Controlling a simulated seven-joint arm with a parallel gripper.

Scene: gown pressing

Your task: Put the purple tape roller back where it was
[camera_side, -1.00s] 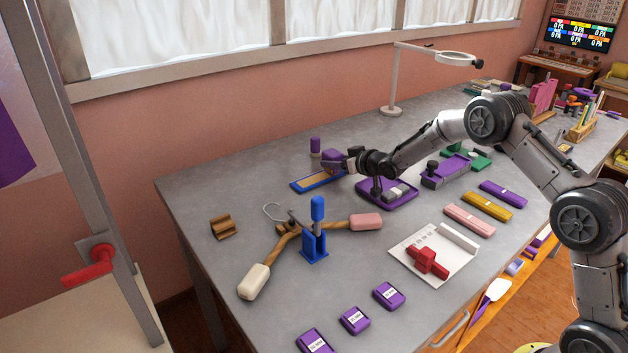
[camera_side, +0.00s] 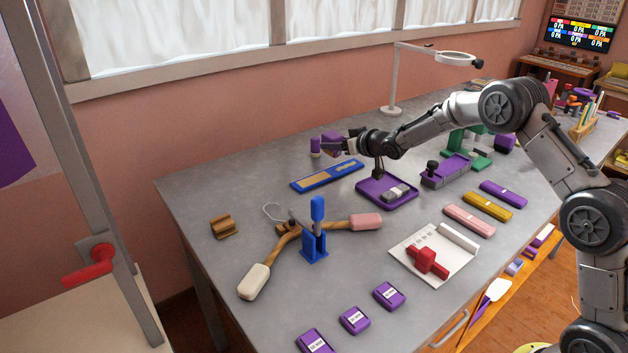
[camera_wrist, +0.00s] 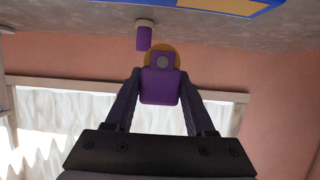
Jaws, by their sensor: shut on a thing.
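My gripper (camera_side: 347,144) is shut on the purple tape roller (camera_side: 332,142) and holds it in the air above the back of the table. In the wrist view my gripper (camera_wrist: 161,90) has its fingers on both sides of the purple tape roller (camera_wrist: 160,86), with a tan round part behind the body. A blue tray (camera_side: 308,185) with a tan inset lies on the table below and in front of the held roller. The roller is clear of the tray.
A small purple cylinder on a white base (camera_side: 315,147) stands beside the held roller, close to it in the picture. A purple tray (camera_side: 372,197) with grey pieces lies to the right. A white magnifier stand (camera_side: 393,85) is at the back. The table's back left is clear.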

